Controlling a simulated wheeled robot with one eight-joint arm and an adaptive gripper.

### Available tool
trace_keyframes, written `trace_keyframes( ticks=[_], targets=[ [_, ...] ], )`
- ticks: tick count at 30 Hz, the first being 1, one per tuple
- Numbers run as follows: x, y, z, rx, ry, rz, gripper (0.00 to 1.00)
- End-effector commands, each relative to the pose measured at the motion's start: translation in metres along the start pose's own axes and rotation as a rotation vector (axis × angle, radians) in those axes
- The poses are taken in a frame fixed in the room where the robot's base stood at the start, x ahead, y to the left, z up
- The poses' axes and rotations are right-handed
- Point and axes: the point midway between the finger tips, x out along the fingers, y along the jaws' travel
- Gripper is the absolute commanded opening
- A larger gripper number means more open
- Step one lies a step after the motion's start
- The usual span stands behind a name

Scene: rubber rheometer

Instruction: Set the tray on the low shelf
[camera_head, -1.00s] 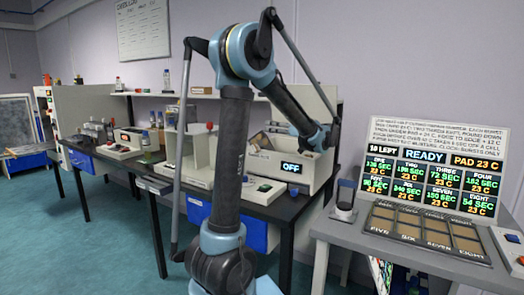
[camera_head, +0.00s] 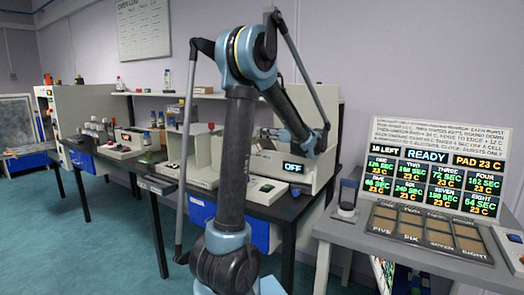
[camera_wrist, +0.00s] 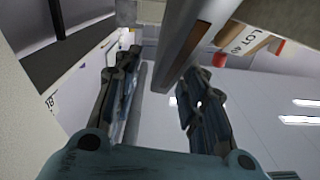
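My gripper shows in the wrist view (camera_wrist: 160,98) with its two fingers spread apart. A long grey bar-like edge (camera_wrist: 185,50) runs down from the top, its near end showing between the fingers; I cannot tell whether it belongs to the tray or a shelf, and no finger clearly closes on it. In the head view my arm reaches toward the open white cabinet with the OFF display (camera_head: 292,167), and my fingertips are hidden there. I cannot pick out the tray for certain in either view, nor tell which surface is the low shelf.
A tan item labelled LOT 40 (camera_wrist: 245,38) lies near the bar in the wrist view. A black bench (camera_head: 285,208) carries instruments and bottles. At right, a grey table (camera_head: 340,232) holds the READY display (camera_head: 432,165) and a numbered pad rack (camera_head: 428,232). The teal floor at left is open.

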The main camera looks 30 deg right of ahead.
Motion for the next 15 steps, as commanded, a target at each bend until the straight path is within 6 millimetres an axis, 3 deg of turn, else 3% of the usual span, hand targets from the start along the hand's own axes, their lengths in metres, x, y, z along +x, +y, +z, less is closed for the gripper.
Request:
trace_keyframes(
  ticks=[7,12,15],
  targets=[
    [0.0027,0.0001,-0.0001,0.000,0.000,0.001,0.38],
    [0.0025,0.0001,-0.0001,0.000,0.000,0.001,0.00],
    [0.0025,0.0001,-0.0001,0.000,0.000,0.001,0.00]
  ],
)
